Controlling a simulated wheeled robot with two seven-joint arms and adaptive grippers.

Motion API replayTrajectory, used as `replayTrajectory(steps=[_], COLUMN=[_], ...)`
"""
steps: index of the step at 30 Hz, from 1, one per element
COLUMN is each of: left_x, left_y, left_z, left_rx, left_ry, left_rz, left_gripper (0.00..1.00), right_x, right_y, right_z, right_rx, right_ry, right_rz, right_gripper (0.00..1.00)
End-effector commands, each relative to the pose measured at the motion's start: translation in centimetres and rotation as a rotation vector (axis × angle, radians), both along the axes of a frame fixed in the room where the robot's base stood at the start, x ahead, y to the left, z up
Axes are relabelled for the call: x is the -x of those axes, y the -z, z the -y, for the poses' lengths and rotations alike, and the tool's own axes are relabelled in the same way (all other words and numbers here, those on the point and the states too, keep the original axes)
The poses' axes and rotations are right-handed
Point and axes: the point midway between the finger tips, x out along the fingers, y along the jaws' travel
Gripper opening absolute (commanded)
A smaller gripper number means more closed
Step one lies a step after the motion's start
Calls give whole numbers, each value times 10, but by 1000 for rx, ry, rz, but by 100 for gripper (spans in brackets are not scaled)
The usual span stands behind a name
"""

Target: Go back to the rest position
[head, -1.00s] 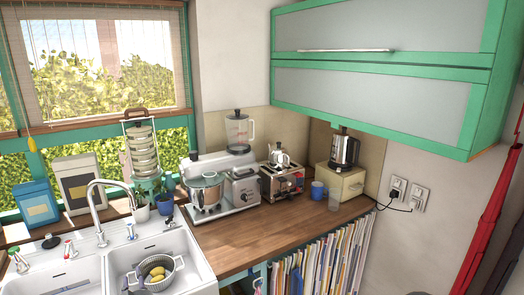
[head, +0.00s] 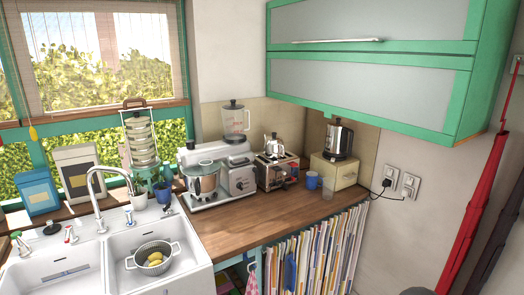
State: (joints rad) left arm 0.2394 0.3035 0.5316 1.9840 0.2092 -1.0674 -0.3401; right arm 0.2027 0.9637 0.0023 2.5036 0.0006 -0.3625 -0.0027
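Neither of my grippers shows in the head view, so I cannot see what they hold or how they stand. The view takes in a kitchen corner. A wooden counter (head: 237,228) runs from the sink to the right. Below it hangs a striped, multicoloured curtain (head: 318,252). Wall cabinets with green frames (head: 370,90) hang above at the right and are shut.
A double sink (head: 130,262) with a colander (head: 153,255) is at the lower left. A mixer (head: 215,172), a toaster (head: 277,172) and a kettle (head: 339,140) stand along the back. The counter's front is clear. Red folded fabric (head: 480,205) stands at the right.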

Motion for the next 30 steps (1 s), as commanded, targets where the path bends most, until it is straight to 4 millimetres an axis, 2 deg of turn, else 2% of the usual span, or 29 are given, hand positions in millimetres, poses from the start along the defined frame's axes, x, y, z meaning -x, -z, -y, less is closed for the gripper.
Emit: replayTrajectory(steps=[1,5,8,12,14,18,21,24,27,30], left_x=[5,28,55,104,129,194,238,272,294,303], left_y=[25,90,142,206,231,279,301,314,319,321], left_z=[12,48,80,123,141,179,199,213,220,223], left_rx=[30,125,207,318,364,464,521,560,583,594], left_ry=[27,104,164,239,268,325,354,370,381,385], left_rz=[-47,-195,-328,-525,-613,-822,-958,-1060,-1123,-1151], left_gripper=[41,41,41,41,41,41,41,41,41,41], right_x=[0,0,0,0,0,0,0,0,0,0], right_y=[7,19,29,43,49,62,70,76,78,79], right_z=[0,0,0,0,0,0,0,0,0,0], right_rx=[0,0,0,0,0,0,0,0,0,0], right_ry=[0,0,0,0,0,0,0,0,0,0], right_rz=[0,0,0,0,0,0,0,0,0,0], right_gripper=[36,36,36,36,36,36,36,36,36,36])
